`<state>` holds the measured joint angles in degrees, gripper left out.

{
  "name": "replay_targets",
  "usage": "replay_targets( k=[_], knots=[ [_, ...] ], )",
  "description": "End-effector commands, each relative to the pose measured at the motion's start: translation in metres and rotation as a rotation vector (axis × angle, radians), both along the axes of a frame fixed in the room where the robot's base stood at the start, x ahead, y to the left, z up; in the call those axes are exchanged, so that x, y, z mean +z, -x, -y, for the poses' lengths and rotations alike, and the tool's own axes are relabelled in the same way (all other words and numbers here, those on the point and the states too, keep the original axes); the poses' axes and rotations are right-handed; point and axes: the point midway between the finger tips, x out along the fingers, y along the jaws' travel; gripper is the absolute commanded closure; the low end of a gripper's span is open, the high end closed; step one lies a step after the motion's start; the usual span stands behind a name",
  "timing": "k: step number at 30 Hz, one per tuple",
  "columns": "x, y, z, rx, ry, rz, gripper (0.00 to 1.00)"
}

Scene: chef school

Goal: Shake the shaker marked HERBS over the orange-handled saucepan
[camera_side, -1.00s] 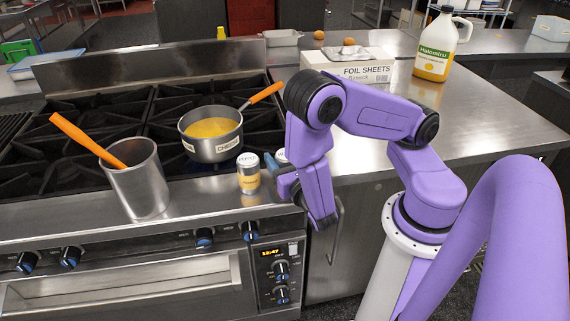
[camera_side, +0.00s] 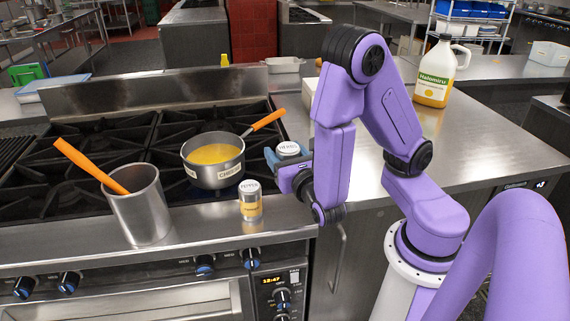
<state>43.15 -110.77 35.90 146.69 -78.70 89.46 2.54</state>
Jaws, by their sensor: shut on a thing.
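The orange-handled saucepan (camera_side: 213,172) stands on the stove burners with yellow liquid in it; its handle (camera_side: 268,120) points to the back right. My gripper (camera_side: 284,158) is to the right of the pan, at about its height, shut on a shaker (camera_side: 288,147). Only that shaker's white lid shows, and it looks upright; its lettering seems to read HERBS. The jaws and wrist hide its body. A second shaker marked PEPPER (camera_side: 250,201) stands on the stove's front ledge, below and left of my gripper.
A steel pot (camera_side: 141,207) with an orange-handled utensil stands on the ledge at left. A white box (camera_side: 308,93) is partly hidden behind my arm. A Halomiru jug (camera_side: 436,75) stands on the counter at back right. The right counter is largely clear.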

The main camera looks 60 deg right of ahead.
Motion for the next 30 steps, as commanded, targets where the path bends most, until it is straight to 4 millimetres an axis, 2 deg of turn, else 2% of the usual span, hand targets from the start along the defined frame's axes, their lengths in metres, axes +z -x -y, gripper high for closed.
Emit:
replay_targets(
  k=[18, 30],
  knots=[
    [0.055, 0.0, 0.0, 0.0, -0.002, 0.002, 0.76],
    [0.058, -0.001, 0.0, -0.001, 0.001, 0.001, 0.76]
  ],
)
